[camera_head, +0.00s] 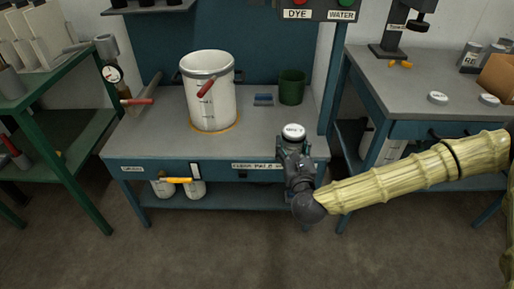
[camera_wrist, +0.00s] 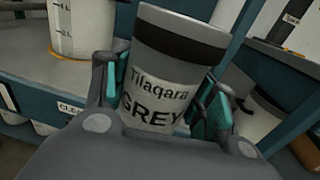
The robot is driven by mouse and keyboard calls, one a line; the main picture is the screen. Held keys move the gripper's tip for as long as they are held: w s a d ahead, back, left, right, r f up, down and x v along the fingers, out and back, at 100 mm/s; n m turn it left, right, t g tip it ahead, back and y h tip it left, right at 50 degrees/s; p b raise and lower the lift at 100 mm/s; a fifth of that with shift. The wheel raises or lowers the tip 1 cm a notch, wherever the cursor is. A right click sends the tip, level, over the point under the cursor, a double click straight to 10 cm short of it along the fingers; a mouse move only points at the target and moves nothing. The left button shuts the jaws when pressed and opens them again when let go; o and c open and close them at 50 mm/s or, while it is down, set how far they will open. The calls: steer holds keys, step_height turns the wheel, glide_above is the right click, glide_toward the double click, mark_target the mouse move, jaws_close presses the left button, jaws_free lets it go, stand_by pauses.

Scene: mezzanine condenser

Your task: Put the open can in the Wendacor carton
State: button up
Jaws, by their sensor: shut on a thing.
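My gripper (camera_head: 292,158) is shut on a grey can (camera_wrist: 165,80) with a dark band near its top and a label reading "Tilaqara GREY". The fingers hold it from both sides in the wrist view. In the head view the can (camera_head: 293,143) is held upright by the front edge of the middle bench, with a white, lettered top facing up. I cannot tell whether it is open. A brown carton (camera_head: 498,76) is cut off at the right edge of the head view, on the right bench. No name on it is readable.
The middle bench (camera_head: 150,138) carries a large white bucket (camera_head: 211,95), a dark green pot (camera_head: 291,87) and a small blue block (camera_head: 263,99). The right bench (camera_head: 400,85) holds a stand, small cans (camera_head: 470,56) and two white-topped round items (camera_head: 438,97).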

steer(key=a+f+n+y+b, duration=0.1)
steer(key=a+f+y+b, duration=0.15)
steer(key=a+b, duration=0.4)
steer(key=shift+h, duration=0.45)
steer(key=w+b, duration=0.1)
steer(key=w, duration=0.4)
steer(key=w+f+b, duration=0.1)
steer(key=w, duration=0.4)
steer(key=w+f+b, duration=0.1)
steer(key=w, duration=0.5)
steer(key=shift+w+d+f, duration=0.1)
steer(key=shift+d+f, duration=0.05)
steer(key=shift+d, duration=0.1)
steer(key=shift+f+b, duration=0.65)
steer(key=shift+f, duration=1.1)
steer(key=shift+f, duration=0.15)
steer(key=o, duration=1.4)
steer(key=shift+c, duration=0.2)
